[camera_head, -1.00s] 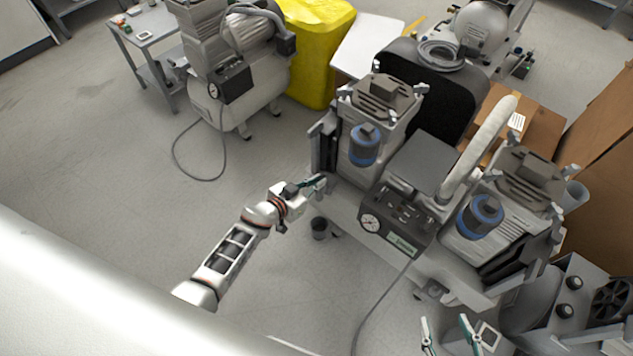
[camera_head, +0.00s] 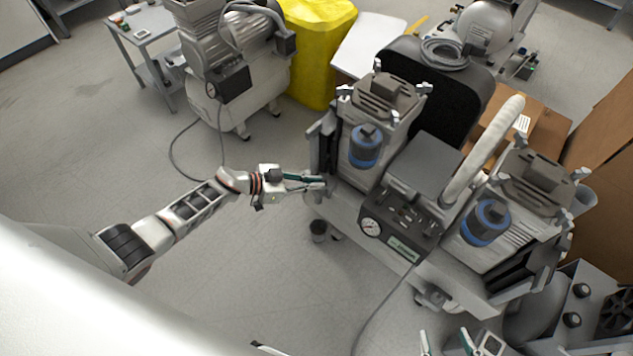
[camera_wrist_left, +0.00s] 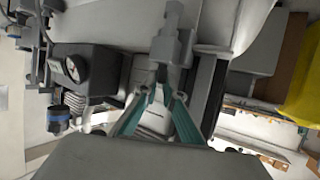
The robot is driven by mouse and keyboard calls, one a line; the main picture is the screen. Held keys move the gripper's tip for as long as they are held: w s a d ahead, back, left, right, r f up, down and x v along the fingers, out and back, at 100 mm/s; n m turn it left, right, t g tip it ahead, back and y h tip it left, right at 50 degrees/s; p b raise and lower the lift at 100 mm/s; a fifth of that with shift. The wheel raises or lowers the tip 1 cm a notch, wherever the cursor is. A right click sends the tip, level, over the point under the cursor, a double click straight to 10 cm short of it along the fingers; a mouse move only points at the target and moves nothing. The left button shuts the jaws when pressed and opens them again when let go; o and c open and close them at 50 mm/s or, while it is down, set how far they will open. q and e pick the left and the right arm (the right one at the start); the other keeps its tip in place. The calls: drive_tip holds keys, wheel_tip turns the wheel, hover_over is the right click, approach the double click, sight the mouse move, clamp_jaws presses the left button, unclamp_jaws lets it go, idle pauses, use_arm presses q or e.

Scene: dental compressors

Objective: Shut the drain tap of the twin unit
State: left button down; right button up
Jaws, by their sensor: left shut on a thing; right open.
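The twin unit (camera_head: 403,205) stands right of centre in the head view, with two grey pump heads, blue-banded canisters and a gauge panel between them. My left gripper (camera_head: 322,183) is at the left end of its tank. In the left wrist view its teal fingers (camera_wrist_left: 163,96) are closed at the lower end of a grey fitting, apparently the drain tap (camera_wrist_left: 172,48). The fingertips hide the gripped part, and I cannot tell the tap's position. My right gripper (camera_head: 446,341) is open and empty at the bottom edge of the head view, partly cut off.
Another compressor (camera_head: 233,75) with a trailing cable is at the back left, beside a yellow bin (camera_head: 318,50). Cardboard boxes (camera_head: 600,140) stand on the right.

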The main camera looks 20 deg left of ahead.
use_arm(q)
drive_tip(key=m+g+h+b, duration=0.1)
drive_tip(key=b, duration=0.1)
drive_tip(key=f+m+g+b, duration=0.1)
drive_tip(key=m+g+b, duration=0.1)
drive_tip(key=m+g+h+b, duration=0.1)
drive_tip(key=m+g+b, duration=0.1)
drive_tip(key=shift+a+f+h, duration=0.3)
drive_tip(key=shift+f, duration=0.1)
drive_tip(key=m+g+b, duration=0.1)
drive_tip(key=g+b, duration=0.1)
drive_tip(key=m+g+b, duration=0.1)
drive_tip(key=shift+w+r+m+b, duration=0.25)
drive_tip(key=shift+w+m+b, duration=0.05)
drive_tip(key=shift+b, duration=0.05)
drive_tip(key=shift+w+r+m+g+b, duration=0.2)
drive_tip(key=shift+r+m+g+b, duration=0.1)
drive_tip(key=shift+m+g+b, duration=0.6)
drive_tip(key=shift+w+d+r+m+g, duration=0.1)
drive_tip(key=shift+r+m+g, duration=0.1)
drive_tip(key=shift+m+g, duration=0.35)
use_arm(e)
drive_tip(key=a+r+m+t+y, duration=0.2)
drive_tip(key=a+m, duration=0.7)
drive_tip(key=a, duration=0.4)
drive_tip(key=shift+w+r+y, duration=0.3)
drive_tip(key=shift+w+r, duration=0.05)
drive_tip(key=shift+r, duration=0.05)
drive_tip(key=shift+m, duration=0.3)
